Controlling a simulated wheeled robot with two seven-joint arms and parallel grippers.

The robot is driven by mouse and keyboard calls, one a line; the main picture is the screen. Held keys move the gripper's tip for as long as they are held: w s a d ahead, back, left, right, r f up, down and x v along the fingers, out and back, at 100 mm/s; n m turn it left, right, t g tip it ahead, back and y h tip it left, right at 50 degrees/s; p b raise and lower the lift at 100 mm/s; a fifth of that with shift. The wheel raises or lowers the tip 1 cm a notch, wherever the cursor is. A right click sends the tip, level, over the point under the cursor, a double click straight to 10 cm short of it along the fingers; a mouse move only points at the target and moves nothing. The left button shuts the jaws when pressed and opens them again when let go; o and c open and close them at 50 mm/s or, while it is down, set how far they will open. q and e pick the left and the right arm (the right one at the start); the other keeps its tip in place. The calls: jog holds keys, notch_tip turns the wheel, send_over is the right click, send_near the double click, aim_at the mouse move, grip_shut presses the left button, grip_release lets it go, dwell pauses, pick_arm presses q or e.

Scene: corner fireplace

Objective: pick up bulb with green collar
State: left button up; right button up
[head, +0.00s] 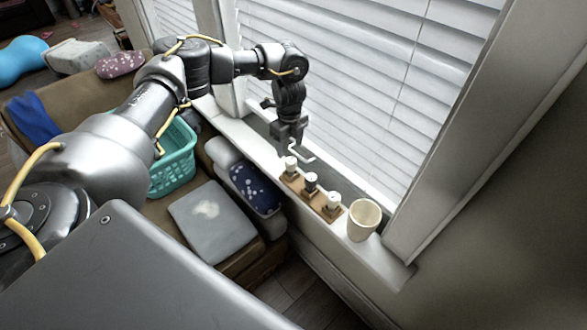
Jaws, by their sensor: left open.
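Three small white-topped bulbs stand in a row on a brown wooden holder (321,202) on the windowsill: a far bulb (290,163), a middle bulb (310,180) and a near bulb (333,199). The middle one has a dark band under its top. The collars are too small for me to tell which is green. My left gripper (298,152) is open and points down just above the far bulb, close to it. I cannot tell whether it touches. My right gripper is not in view.
A cream cup (363,220) stands on the white sill (384,262) just right of the holder. Window blinds (370,90) rise close behind. A patterned cushion (254,189), a grey cushion (213,222) and a teal basket (174,160) lie left of the sill.

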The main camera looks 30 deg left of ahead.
aim_at(291, 160)
pick_arm(q)
notch_tip(291, 160, down, 3)
jog(key=shift+s+a+r, duration=0.1)
jog(key=shift+a, duration=0.05)
jog(key=shift+f, duration=0.65)
jog(key=shift+f+p, duration=0.15)
jog(key=shift+p, duration=0.15)
jog(key=f, duration=0.2)
jog(key=f+p, duration=0.1)
jog(key=shift+w+d+f, duration=0.2)
jog(key=shift+d+f, duration=0.05)
jog(key=shift+f, duration=0.65)
jog(key=shift+c, duration=0.7)
jog(key=c, duration=0.9)
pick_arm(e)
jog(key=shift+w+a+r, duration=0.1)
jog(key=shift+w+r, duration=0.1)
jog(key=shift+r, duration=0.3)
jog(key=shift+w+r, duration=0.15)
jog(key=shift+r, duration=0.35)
